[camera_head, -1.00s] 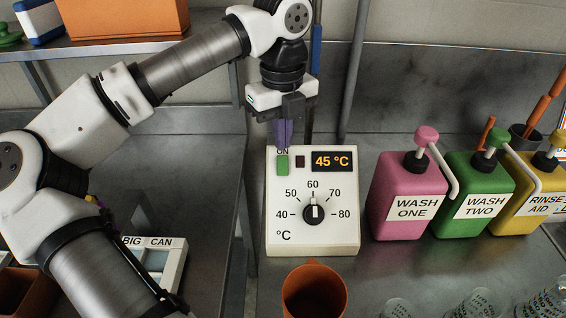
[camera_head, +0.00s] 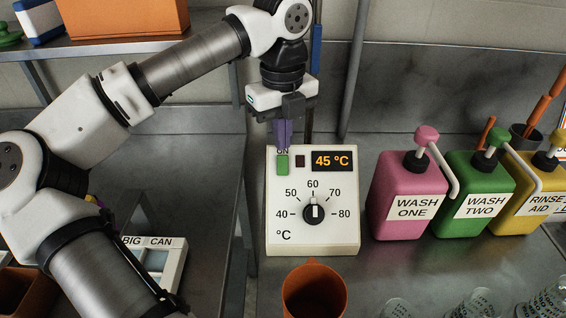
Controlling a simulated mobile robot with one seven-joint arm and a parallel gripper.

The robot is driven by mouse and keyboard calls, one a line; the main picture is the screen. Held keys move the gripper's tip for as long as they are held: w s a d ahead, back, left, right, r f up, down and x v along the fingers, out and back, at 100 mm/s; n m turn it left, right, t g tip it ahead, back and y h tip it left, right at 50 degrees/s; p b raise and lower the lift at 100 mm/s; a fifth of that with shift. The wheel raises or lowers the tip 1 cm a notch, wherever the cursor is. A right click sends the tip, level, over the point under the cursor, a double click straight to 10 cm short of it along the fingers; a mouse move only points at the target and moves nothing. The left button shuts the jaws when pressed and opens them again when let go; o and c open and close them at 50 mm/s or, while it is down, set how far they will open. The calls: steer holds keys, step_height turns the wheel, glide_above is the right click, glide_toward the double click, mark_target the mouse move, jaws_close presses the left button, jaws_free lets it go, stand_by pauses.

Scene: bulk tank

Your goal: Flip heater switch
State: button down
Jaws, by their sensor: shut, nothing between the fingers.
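The heater control box (camera_head: 330,235) is cream-coloured and stands on the metal counter. Its green switch (camera_head: 282,165) is at the upper left of its face, under an "ON" label that is partly hidden by my fingers. A small dark red indicator (camera_head: 300,161) sits beside the switch. The display (camera_head: 332,161) reads 45 °C. The dial (camera_head: 314,211) points up to 60. My gripper (camera_head: 283,147) points down with its purple fingers shut and empty. The fingertips are at the top of the switch; I cannot tell whether they touch it.
Pink (camera_head: 402,215), green (camera_head: 475,210) and yellow (camera_head: 520,205) pump bottles stand to the right of the box. An orange cup (camera_head: 314,292) is in front of it. Clear glasses are at the lower right. A "BIG CAN" box (camera_head: 165,262) is at the lower left.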

mark_target(283, 155)
steer(key=shift+f+b, duration=0.7)
steer(key=shift+f, duration=0.15)
steer(key=shift+r, duration=0.1)
stand_by(0.3)
step_height(283, 155, up, 7)
steer(key=p, duration=0.4)
stand_by(0.4)
steer(key=shift+s, duration=0.1)
